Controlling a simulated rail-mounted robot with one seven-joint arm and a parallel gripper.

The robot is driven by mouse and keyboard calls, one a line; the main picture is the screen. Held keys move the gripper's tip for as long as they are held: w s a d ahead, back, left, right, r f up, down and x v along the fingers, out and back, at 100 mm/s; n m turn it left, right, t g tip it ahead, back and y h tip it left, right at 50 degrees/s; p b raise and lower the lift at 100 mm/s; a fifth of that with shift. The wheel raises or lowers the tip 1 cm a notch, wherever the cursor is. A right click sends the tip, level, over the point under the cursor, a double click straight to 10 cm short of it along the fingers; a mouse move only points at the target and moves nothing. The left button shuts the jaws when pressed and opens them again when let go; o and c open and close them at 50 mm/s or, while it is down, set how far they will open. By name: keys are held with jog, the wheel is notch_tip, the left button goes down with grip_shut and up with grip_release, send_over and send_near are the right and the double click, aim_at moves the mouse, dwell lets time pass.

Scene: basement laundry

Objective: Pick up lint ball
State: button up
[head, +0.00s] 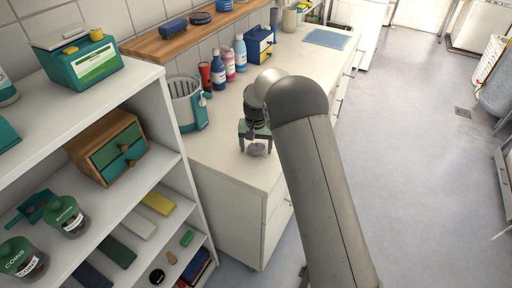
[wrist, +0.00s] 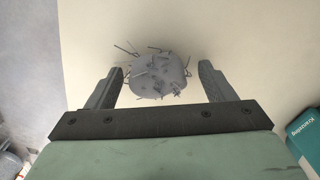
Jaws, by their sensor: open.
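The lint ball (wrist: 158,76) is a grey, fuzzy lump with thin dark fibres sticking out. In the head view the lint ball (head: 257,149) lies on the cream countertop (head: 224,155) near its front end, partly hidden by my gripper. My gripper (head: 255,147) is over it, pointing down. In the wrist view my gripper (wrist: 160,80) is open, with one finger to the left and one to the right of the lint ball.
A grey-and-teal bucket (head: 188,103) stands left of my gripper, with several bottles (head: 219,74) behind it. A blue-and-yellow drawer box (head: 260,45) stands farther back. A white shelf unit (head: 168,120) rises at the left.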

jog(key=shift+f, duration=0.15)
jog(key=c, duration=1.1)
